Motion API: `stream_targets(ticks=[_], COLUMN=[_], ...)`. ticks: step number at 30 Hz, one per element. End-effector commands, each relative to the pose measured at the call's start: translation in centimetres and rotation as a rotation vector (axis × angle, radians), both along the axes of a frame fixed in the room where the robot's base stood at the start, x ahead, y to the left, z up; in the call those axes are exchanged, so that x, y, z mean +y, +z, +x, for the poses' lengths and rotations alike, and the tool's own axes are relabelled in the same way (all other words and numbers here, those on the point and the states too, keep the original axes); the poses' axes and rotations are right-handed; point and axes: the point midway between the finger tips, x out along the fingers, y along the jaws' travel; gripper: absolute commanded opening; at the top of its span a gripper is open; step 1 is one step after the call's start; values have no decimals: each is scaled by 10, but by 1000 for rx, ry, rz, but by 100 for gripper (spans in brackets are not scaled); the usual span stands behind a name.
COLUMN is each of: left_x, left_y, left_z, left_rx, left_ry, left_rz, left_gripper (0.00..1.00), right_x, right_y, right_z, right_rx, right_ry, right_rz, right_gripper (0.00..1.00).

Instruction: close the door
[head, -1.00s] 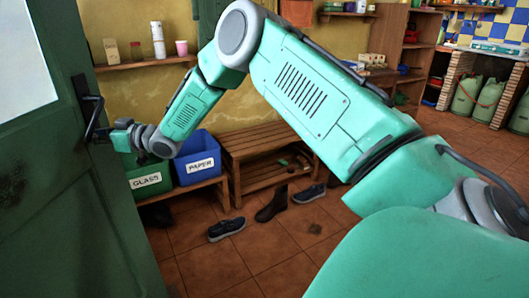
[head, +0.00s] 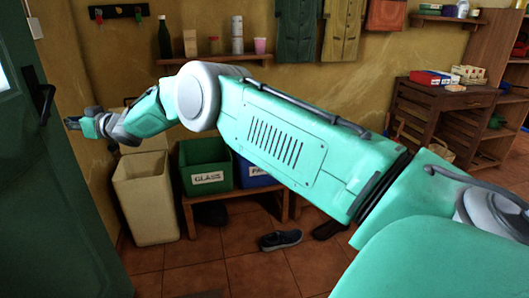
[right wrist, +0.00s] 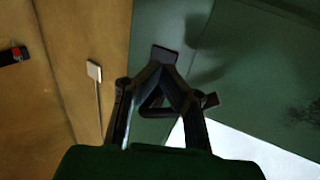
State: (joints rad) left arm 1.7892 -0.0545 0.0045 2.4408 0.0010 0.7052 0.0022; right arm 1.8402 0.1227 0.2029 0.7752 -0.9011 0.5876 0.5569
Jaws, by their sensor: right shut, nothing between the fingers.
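The green door (head: 50,190) stands along the left edge of the head view, with a pale glass pane (head: 3,78) partly cut off. Its black handle (head: 42,103) is near its far edge. My right arm reaches across the view to the left. My right gripper (head: 70,123) is shut and empty, just beside the door's edge and a little below the handle. In the right wrist view the gripper's dark fingers (right wrist: 157,75) meet in front of the green door surface (right wrist: 255,70); whether they touch it I cannot tell. My left gripper is not in view.
A cream bin (head: 147,200), a green GLASS crate (head: 205,158) and a blue crate (head: 255,172) stand beyond the door, below my arm. A hook rail (head: 118,11) hangs on the yellow wall. A shoe (head: 281,240) lies on the tiled floor.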

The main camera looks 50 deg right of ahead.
Motion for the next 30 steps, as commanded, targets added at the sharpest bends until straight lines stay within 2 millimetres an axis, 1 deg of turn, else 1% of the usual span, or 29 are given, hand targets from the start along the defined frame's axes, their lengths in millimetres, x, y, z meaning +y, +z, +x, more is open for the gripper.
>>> stream_targets(ticks=[10,23,30], left_x=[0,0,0], left_y=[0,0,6], left_z=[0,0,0], left_rx=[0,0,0], left_ry=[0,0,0], left_rz=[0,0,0], left_gripper=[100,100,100], right_x=[3,1,-2], right_y=[1,0,1], right_z=[2,2,-2], right_rx=[0,0,1], right_ry=[-2,-2,-1], right_rz=[-1,0,1], right_gripper=[0,0,0])
